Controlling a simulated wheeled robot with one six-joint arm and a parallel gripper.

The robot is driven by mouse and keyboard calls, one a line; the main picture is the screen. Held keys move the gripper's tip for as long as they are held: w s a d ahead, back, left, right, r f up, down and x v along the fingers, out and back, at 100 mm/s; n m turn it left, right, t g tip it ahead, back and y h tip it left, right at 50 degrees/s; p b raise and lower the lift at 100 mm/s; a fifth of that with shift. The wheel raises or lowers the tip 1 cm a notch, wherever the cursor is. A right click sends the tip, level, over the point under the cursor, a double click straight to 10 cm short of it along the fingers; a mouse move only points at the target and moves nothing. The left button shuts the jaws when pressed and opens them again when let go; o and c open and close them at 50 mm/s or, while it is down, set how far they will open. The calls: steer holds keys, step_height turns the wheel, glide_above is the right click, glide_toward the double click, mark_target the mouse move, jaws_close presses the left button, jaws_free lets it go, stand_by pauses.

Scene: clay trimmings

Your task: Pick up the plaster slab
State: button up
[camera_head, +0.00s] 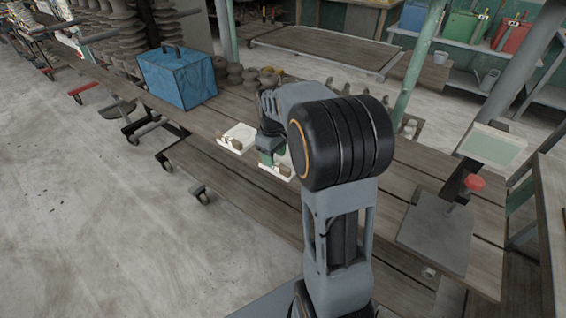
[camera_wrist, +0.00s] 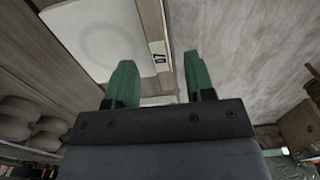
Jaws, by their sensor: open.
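Two pale slabs lie on the long wooden table in the head view, a left one (camera_head: 238,133) and a nearer one (camera_head: 272,169) partly hidden by my arm. I cannot tell for sure which is the plaster slab. In the wrist view a white slab (camera_wrist: 95,38) with a faint round mark fills the upper left, with a small tag marked 07 by its right edge. My gripper (camera_wrist: 160,78) is open, its green fingers apart on either side of the line of that edge. In the head view my gripper (camera_head: 269,157) is over the nearer slab; contact cannot be made out.
A blue box (camera_head: 178,77) stands on the table at the left, with small brown pots (camera_head: 235,73) beside it. A grey board (camera_head: 437,231) and a tilted pale panel (camera_head: 492,146) are at the right. The floor (camera_head: 110,220) in front is clear.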

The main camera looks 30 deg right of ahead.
steer(key=shift+f, duration=1.75)
steer(key=shift+c, duration=0.2)
jaws_close()
steer(key=shift+r, duration=0.1)
